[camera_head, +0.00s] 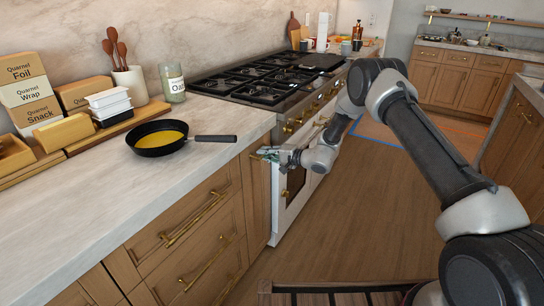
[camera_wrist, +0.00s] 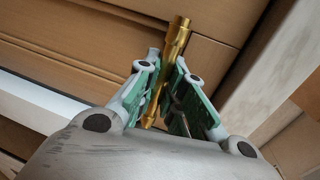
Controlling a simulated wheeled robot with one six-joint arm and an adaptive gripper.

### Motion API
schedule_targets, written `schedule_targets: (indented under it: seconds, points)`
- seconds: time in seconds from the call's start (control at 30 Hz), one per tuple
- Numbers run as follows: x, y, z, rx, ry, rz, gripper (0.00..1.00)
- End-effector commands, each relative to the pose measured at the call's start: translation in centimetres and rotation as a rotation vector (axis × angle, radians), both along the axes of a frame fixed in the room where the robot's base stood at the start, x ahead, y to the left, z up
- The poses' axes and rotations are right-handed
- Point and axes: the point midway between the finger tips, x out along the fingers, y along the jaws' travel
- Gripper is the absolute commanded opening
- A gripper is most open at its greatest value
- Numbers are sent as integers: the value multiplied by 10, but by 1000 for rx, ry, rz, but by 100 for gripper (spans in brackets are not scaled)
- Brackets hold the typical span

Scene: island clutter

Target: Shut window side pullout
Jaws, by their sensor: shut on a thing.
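The narrow wooden pullout (camera_head: 259,205) is under the counter, between the drawer cabinet and the white oven. My gripper (camera_head: 268,154) is at its upper front, just below the counter edge. In the wrist view, my gripper (camera_wrist: 170,82) has its two green-padded fingers on either side of a brass bar handle (camera_wrist: 178,40), shut on it. One end of the handle sticks out past the fingertips. My gripper hides most of the handle in the head view. I cannot tell how far out the pullout stands.
A black pan (camera_head: 160,138) with yellow contents sits on the counter (camera_head: 150,205), its handle toward the edge. The stove and oven (camera_head: 290,200) are right of my gripper. Drawers with brass handles (camera_head: 195,218) are at the left. The wooden floor (camera_head: 350,220) is open.

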Motion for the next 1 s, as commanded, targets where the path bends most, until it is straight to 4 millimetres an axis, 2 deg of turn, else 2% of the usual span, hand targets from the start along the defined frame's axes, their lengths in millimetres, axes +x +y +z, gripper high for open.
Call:
schedule_targets:
  seconds: [0.17,0.2,0.3,0.67,0.83,1.0]
  points:
    - [0,0,-1,-1,2,0,0]
    - [0,0,-1,-1,2,0,16]
    - [0,0,-1,0,1,0,32]
    - [-1,-3,0,-1,0,-1,32]
    - [-13,-25,5,0,2,-2,32]
    - [-32,-58,13,-1,3,-5,32]
